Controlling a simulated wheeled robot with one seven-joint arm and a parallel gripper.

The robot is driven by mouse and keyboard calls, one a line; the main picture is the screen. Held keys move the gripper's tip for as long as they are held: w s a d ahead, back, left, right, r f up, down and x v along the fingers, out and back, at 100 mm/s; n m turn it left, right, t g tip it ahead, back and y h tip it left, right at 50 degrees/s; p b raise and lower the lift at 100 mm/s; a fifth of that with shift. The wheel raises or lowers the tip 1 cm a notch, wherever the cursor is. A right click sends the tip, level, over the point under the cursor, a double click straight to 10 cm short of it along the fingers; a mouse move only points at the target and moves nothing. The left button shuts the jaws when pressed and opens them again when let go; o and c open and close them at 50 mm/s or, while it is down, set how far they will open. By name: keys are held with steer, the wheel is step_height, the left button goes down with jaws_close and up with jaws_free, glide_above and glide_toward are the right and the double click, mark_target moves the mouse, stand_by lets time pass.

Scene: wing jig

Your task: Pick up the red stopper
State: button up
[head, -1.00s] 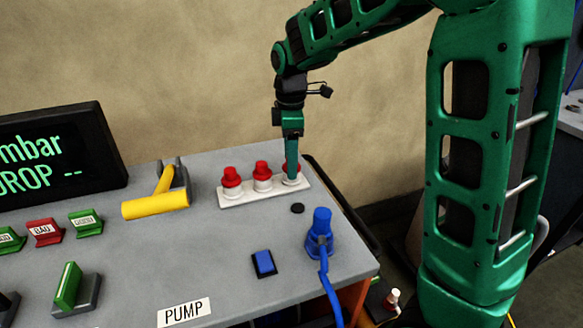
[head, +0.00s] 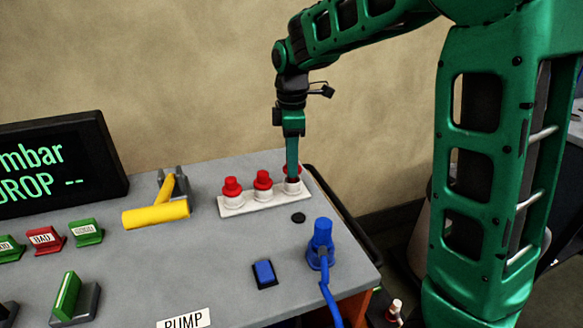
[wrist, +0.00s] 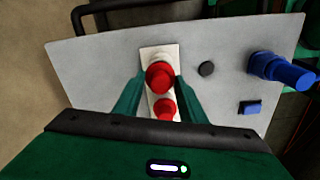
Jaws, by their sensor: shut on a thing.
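Red stoppers sit in a white rack on the grey table. The left stopper (head: 232,186) and the middle stopper (head: 263,179) stand upright in white sockets. My gripper (head: 292,178) points down at the right end of the rack (head: 248,205), shut on the right red stopper (wrist: 159,77). In the head view my fingers hide most of that stopper. In the wrist view its red head lies between my two green fingers, and another red stopper (wrist: 164,108) shows nearer the wrist. I cannot tell whether the held stopper is clear of its socket.
A blue plug with a cable (head: 321,243) stands right of the rack, with a blue switch (head: 265,273) and a small black disc (head: 298,217) nearby. A yellow-handled lever (head: 156,214) and a display (head: 50,160) are to the left.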

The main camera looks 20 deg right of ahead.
step_height(320, 180, up, 2)
steer(key=s+a+r, duration=0.3)
steer(key=a+r, duration=0.6)
steer(key=a, duration=0.2)
steer(key=shift+s+r, duration=0.3)
stand_by(0.3)
stand_by(0.5)
